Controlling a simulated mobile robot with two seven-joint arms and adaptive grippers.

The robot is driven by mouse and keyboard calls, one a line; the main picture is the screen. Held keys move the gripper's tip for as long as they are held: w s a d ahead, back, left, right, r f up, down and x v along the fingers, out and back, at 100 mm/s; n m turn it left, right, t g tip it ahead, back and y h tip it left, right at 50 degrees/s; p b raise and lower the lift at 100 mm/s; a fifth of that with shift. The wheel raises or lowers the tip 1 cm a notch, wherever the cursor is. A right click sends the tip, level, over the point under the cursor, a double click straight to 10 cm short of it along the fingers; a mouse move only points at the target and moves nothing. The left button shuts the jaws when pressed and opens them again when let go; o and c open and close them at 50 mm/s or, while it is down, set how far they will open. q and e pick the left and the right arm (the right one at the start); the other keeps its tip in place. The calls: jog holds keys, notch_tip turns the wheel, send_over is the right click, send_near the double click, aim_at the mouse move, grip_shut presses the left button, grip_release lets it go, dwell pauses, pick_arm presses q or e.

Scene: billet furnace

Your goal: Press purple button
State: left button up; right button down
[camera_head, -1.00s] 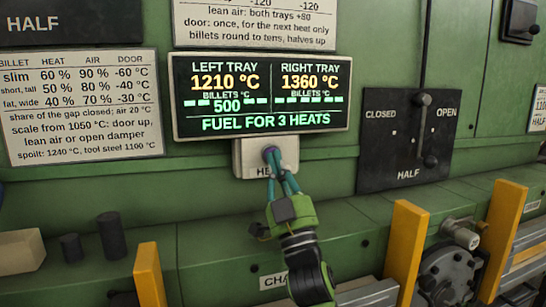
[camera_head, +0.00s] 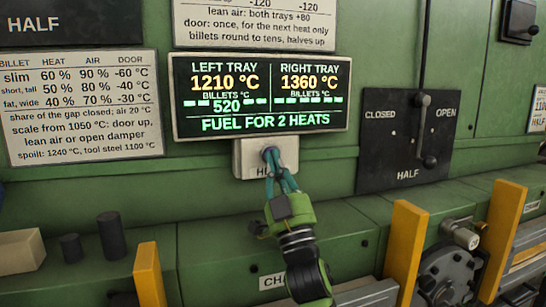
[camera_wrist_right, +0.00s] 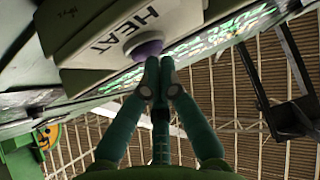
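The purple button (camera_head: 269,153) sits on a pale panel (camera_head: 250,170) under the display. In the right wrist view the purple button (camera_wrist_right: 147,48) shows beside the word HEAT on its panel (camera_wrist_right: 100,35). My right gripper (camera_head: 272,158) is at the button, its teal fingertips together and touching or nearly touching it. In the right wrist view the fingertips (camera_wrist_right: 158,75) meet closed with nothing between them. The display (camera_head: 262,95) reads left tray 1210 °C, right tray 1360 °C, billets 520 on the left, and fuel for 2 heats. My left gripper is not in view.
A damper plate (camera_head: 405,150) with a lever at HALF is to the right. Yellow posts (camera_head: 407,250) stand in front of the green ledge. Dark cylinders (camera_head: 111,236) and a tan block (camera_head: 20,250) are at the left. A printed chart (camera_head: 85,105) hangs on the left wall.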

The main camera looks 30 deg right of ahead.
jog(key=shift+s, duration=0.15)
jog(key=shift+s+a+f, duration=0.1)
jog(key=shift+s+a, duration=0.1)
jog(key=shift+s, duration=0.4)
jog(key=s, duration=0.2)
jog(key=s+a+p, duration=0.1)
jog(key=s, duration=0.1)
jog(key=shift+s, duration=0.4)
